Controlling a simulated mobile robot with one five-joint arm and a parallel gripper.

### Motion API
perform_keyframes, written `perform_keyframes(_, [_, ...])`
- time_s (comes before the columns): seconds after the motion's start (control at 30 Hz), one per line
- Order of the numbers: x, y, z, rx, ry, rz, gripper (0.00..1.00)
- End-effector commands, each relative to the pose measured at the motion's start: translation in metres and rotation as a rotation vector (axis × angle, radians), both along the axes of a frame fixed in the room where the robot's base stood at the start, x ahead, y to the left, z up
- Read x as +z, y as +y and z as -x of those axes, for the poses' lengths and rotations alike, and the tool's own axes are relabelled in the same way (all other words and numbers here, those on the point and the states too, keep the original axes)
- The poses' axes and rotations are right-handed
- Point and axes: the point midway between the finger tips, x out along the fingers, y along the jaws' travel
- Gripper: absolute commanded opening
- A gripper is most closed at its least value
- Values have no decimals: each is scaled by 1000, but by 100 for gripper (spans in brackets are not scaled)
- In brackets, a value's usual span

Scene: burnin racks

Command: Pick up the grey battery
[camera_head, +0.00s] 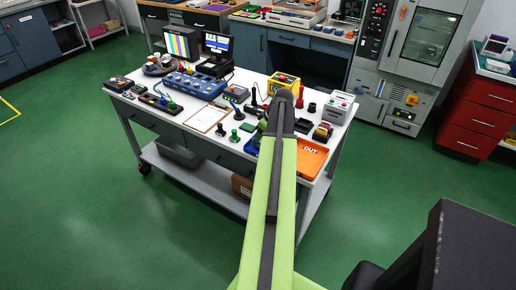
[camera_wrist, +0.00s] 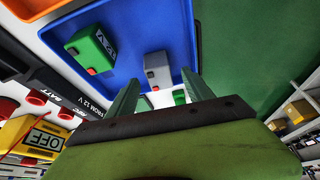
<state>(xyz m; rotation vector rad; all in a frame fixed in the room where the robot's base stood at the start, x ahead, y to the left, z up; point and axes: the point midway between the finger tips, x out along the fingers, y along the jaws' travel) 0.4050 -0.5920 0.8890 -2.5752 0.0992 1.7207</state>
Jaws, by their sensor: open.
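The grey battery (camera_wrist: 158,69) lies in a blue tray (camera_wrist: 126,18) in the wrist view, with a small red mark near its lower end. A green battery (camera_wrist: 91,49) with a printed label is in the same tray, to its left. My gripper (camera_wrist: 162,79) is open and empty. Its two green fingers show on either side of the grey battery's lower end, apart from it. In the head view my arm covers the grey battery and my gripper. Only a part of the blue tray (camera_head: 252,144) shows there, left of the arm.
An orange tray marked OUT (camera_head: 312,157) lies on the table's front right corner. A clipboard (camera_head: 207,119) and several devices fill the tabletop (camera_head: 185,128). Green floor surrounds the table.

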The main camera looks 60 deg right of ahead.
Motion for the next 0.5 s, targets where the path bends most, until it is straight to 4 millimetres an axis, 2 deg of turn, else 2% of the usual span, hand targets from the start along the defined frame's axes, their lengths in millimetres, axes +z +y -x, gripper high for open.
perform_keyframes(0.03, [-18,-2,-5,0,0,0,60])
perform_keyframes(0.13, [-30,-2,-10,0,0,0,60])
perform_keyframes(0.37, [-28,-2,-12,-1,0,1,60])
perform_keyframes(0.5, [-27,-2,-11,-1,0,1,44])
